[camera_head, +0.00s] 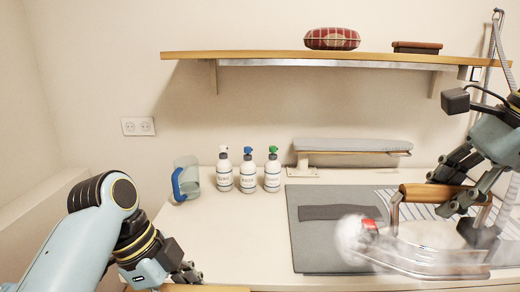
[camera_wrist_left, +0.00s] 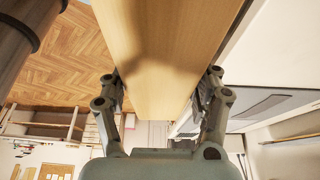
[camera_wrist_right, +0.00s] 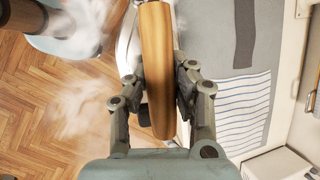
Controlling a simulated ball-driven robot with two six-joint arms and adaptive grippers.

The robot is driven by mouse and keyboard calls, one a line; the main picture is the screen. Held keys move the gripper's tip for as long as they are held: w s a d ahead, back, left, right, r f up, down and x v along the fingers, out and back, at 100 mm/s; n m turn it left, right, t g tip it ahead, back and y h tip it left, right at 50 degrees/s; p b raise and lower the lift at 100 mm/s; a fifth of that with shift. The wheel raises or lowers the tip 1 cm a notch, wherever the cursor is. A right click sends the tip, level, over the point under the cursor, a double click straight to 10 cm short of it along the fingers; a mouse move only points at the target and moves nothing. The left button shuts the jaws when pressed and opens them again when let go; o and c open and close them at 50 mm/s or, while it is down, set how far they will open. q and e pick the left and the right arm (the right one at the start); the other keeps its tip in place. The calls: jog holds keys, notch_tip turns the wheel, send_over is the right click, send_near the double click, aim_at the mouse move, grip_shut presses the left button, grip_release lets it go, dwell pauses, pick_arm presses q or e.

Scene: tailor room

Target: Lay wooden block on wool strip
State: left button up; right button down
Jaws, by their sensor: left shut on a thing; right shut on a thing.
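The wool strip (camera_head: 335,212) is dark grey and lies flat on a grey pressing mat (camera_head: 310,258); it also shows in the right wrist view (camera_wrist_right: 244,35). My left gripper (camera_head: 185,275) is low at the front left, away from the strip. It is shut on the pale wooden block (camera_wrist_left: 165,55), which fills the upper left wrist view; only a sliver shows at the head view's bottom edge.
White steam (camera_head: 350,238) drifts near the iron's tip, by the strip's right end. A blue-handled jug (camera_head: 185,180), several spray bottles (camera_head: 248,172) and a small ironing board (camera_head: 350,145) stand at the back. The counter's left front is clear.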

notch_tip(320, 180, down, 14)
jog(key=b, duration=1.3)
jog(key=shift+s, duration=0.1)
